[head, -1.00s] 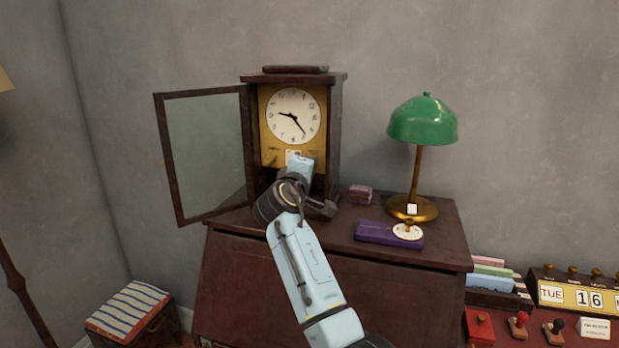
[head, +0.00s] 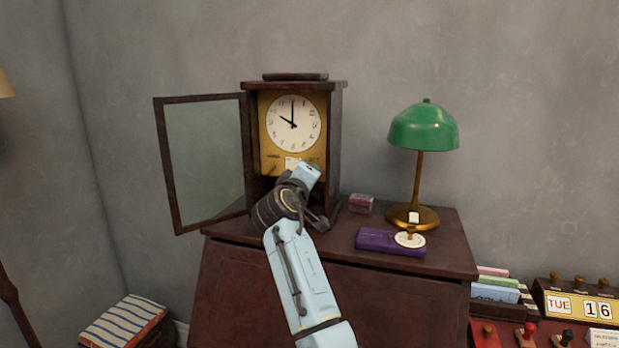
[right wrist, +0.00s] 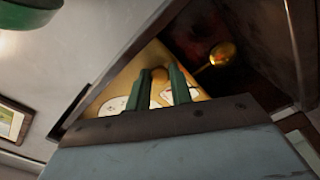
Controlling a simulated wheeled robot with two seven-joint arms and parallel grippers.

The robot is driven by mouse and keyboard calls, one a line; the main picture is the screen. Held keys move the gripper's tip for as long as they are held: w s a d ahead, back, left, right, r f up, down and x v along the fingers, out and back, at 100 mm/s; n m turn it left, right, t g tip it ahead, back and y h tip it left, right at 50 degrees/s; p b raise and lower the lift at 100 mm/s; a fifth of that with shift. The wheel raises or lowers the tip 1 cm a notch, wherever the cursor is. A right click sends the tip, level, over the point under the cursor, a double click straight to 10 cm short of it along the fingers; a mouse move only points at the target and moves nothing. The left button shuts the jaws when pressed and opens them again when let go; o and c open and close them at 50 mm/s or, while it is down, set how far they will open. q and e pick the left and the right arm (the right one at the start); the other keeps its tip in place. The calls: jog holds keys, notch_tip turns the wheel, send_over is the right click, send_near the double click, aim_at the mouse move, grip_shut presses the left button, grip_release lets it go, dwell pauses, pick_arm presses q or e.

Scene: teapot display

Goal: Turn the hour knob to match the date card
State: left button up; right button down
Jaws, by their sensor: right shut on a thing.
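The wooden clock (head: 338,130) stands on the desk with its glass door (head: 205,150) swung open to the left. Its white dial (head: 292,123) has the short hand near ten and the long hand at twelve. My right gripper (head: 314,166) is at the lower right of the brass face plate. In the right wrist view, its green fingers (right wrist: 160,80) are shut on the small brass hour knob (right wrist: 158,90), which is mostly hidden between them. A white card (head: 292,162) shows on the plate below the dial, partly hidden. My left gripper is not in view.
A calendar block (head: 575,303) at lower right reads TUE 16. A brass pendulum (right wrist: 222,53) hangs inside the case.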

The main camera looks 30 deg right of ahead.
jog(key=c, duration=1.6)
grip_release()
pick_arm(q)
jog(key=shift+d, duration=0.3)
pick_arm(e)
jog(key=shift+o, duration=0.4)
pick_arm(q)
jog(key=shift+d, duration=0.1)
pick_arm(e)
jog(key=shift+a, duration=0.1)
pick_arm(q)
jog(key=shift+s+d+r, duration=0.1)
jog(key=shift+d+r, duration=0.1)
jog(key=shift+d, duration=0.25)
pick_arm(e)
jog(key=v, duration=1.3)
jog(key=shift+s, duration=0.15)
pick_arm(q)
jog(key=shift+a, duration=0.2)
